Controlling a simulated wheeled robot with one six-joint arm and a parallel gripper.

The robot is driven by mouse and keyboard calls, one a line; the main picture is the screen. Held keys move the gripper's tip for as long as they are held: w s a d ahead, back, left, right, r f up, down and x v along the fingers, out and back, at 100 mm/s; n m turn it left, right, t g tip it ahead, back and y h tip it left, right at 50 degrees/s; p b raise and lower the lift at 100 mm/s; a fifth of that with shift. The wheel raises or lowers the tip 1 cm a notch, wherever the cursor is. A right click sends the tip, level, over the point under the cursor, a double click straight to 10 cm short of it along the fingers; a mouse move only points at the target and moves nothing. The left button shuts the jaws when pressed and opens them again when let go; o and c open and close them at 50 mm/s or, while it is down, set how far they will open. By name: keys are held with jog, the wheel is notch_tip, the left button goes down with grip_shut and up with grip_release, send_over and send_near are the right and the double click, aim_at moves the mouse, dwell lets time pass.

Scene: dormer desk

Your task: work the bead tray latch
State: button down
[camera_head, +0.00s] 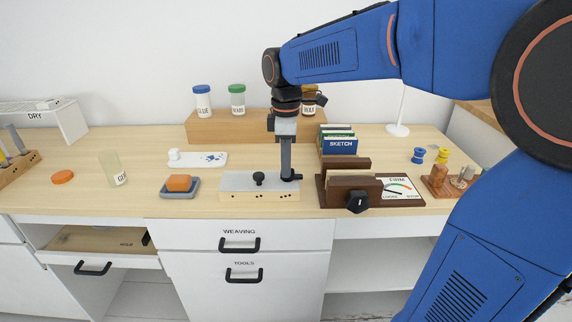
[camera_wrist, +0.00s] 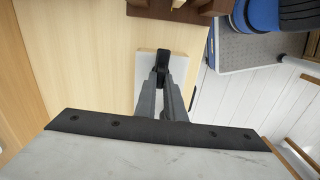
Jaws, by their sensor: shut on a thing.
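The bead tray (camera_head: 235,184) is a low box with a grey top and a pale wooden front, standing near the desk's front edge. A round black knob (camera_head: 258,178) stands up at the middle of its top. A black latch piece (camera_head: 294,177) sits at its right end. My gripper (camera_head: 287,174) points straight down over that end, its fingers closed on the black latch. In the wrist view my gripper (camera_wrist: 164,86) is shut on the dark latch (camera_wrist: 162,71), and the fingers hide part of it.
To the right stands a dark brown wooden holder (camera_head: 335,192) with a black knob, close to my gripper. A sponge on a grey dish (camera_head: 180,193) lies to the left. Jars stand on a wooden riser (camera_head: 215,128) behind. A drawer (camera_head: 100,240) at lower left is open.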

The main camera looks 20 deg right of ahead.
jog(key=m, duration=0.5)
jog(key=shift+w, duration=0.1)
jog(key=m, duration=0.5)
jog(key=shift+d+m, duration=0.15)
jog(key=shift+m, duration=0.15)
jog(key=m, duration=0.3)
jog(key=shift+d+m, duration=0.1)
jog(key=shift+m, duration=2)
jog(key=c, duration=1.8)
grip_release()
jog(key=shift+c, duration=0.2)
